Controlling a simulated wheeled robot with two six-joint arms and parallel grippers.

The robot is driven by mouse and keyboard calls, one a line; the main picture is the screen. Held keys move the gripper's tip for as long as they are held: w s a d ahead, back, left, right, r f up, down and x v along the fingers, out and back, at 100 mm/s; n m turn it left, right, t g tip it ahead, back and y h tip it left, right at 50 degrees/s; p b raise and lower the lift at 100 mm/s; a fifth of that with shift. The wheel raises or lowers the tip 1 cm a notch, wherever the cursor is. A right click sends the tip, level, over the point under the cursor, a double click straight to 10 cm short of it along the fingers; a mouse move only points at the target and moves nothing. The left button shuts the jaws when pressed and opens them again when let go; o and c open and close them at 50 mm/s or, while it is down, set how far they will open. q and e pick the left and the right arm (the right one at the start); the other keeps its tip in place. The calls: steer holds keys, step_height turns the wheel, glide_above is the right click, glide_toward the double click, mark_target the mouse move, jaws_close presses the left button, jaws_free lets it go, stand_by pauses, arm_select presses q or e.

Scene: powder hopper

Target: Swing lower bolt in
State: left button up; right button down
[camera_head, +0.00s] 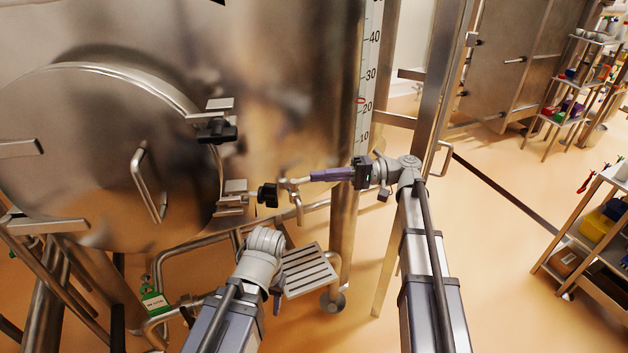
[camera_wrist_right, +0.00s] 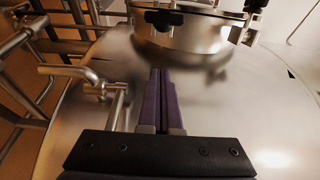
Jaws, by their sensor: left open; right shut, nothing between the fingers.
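The round hopper door (camera_head: 105,160) is at the left in the head view, with its rim against the hopper. The lower bolt (camera_head: 268,195) has a black knob and sticks out to the right of its bracket (camera_head: 234,198). In the right wrist view, the lower bolt's knob (camera_wrist_right: 163,20) appears beyond my fingertips. My right gripper (camera_head: 313,177) has purple fingers, shut and empty, right of the knob and apart from it. These fingers also show in the wrist view (camera_wrist_right: 158,72). My left gripper (camera_head: 277,303) is low, below the bolt, mostly hidden behind its wrist.
The upper bolt (camera_head: 217,131) lies at the door's upper right edge. A bent metal pipe (camera_head: 297,205) with a handle is close to the right fingers, and in the wrist view (camera_wrist_right: 70,72). A slatted step (camera_head: 306,272) stands below.

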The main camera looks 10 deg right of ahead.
steer(key=s+a, duration=0.4)
steer(key=a, duration=0.5)
stand_by(0.3)
